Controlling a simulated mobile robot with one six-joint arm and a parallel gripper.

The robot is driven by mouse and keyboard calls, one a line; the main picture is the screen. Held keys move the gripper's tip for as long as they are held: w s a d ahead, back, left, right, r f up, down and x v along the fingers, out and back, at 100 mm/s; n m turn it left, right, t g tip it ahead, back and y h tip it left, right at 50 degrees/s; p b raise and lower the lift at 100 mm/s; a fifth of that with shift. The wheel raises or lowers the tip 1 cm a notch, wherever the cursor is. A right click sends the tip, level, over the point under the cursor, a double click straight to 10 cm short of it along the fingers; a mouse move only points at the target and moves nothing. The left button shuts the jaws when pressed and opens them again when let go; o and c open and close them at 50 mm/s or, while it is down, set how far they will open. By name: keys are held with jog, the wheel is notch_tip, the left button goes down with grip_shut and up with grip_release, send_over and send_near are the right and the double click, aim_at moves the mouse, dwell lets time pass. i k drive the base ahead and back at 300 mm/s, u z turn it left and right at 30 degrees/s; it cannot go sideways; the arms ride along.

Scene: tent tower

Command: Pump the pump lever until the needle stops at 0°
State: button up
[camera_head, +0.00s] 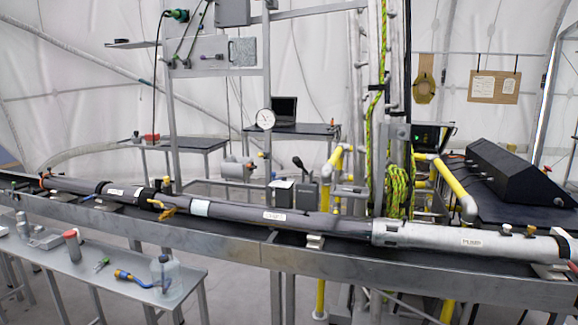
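A round white dial gauge (265,118) is mounted on the right upright of the metal frame in the middle background. Its needle is too small to read. A black handle (298,162) sticks up at a tilt from a grey box unit (306,192) below and right of the gauge. It may be the pump lever, but I cannot tell for sure. My gripper is not in view.
A long grey tube assembly (250,212) lies on a metal rail across the foreground, between the camera and the gauge. A low bench (120,268) with a bottle and small tools stands front left. Yellow pipes (333,178) and a rope-hung column stand right of the box unit.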

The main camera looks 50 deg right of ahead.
aim_at(295, 160)
jog(key=u, duration=5.15)
jog(key=i, duration=0.1)
jog(key=z, duration=3.45)
jog(key=k, duration=1.5)
jog(key=u, duration=1.3)
jog(key=k, duration=0.15)
jog(key=z, duration=2.7)
